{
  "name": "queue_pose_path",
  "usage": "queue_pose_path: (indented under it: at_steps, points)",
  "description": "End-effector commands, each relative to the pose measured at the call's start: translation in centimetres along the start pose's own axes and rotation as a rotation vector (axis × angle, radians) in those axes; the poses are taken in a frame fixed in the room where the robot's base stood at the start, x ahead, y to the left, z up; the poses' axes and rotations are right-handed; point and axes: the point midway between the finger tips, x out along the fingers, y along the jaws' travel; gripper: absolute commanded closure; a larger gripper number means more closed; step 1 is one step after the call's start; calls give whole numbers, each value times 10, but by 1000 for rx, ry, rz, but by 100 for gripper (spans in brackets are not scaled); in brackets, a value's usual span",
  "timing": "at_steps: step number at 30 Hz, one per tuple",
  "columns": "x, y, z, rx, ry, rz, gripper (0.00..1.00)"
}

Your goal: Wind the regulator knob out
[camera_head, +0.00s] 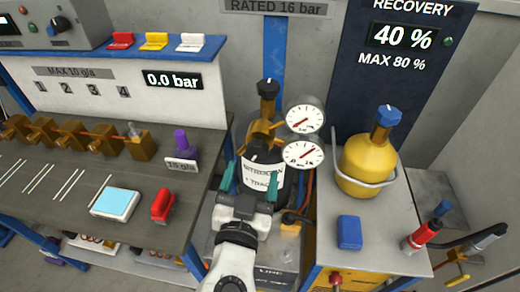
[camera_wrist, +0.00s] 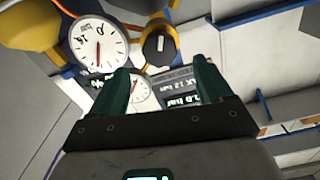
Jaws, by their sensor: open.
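The regulator knob (camera_wrist: 158,46) is black with a pale pointer mark, set in a brass-yellow body in the wrist view. In the head view it seems to be the dark knob (camera_head: 262,153) just above the nitrogen label, partly hard to make out. My gripper (camera_head: 251,178) is open, its two green fingers spread in front of the nitrogen cylinder (camera_head: 264,178). In the wrist view my gripper (camera_wrist: 163,72) has the knob beyond and between its fingertips, apart from both. Two round white gauges, the upper (camera_head: 305,119) and the lower (camera_head: 303,153), sit right of the regulator.
A yellow recovery cylinder (camera_head: 366,160) stands at the right on a grey cabinet with a blue block (camera_head: 349,232). A black-topped valve (camera_head: 268,88) rises above the regulator. The left bench (camera_head: 60,200) holds a scale (camera_head: 115,204), a red item (camera_head: 162,206) and brass manifold valves (camera_head: 75,135).

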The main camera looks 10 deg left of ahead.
Motion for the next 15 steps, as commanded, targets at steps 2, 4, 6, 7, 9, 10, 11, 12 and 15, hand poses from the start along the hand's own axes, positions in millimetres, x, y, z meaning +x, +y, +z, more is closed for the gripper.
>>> queue_pose_path:
  at_steps: [2,4,6,7,9,10,11,12,15]
  points:
    - [16,0,-3,0,-2,4,21]
    - [29,0,-3,1,-2,3,21]
    - [41,0,-3,1,-2,3,21]
    - [46,0,-2,1,-3,4,21]
    - [55,0,-2,1,-2,4,21]
    - [58,0,-2,0,-2,3,21]
    - [61,0,-1,0,-2,4,21]
    - [65,0,-1,1,-2,3,21]
    - [70,0,0,1,-2,2,21]
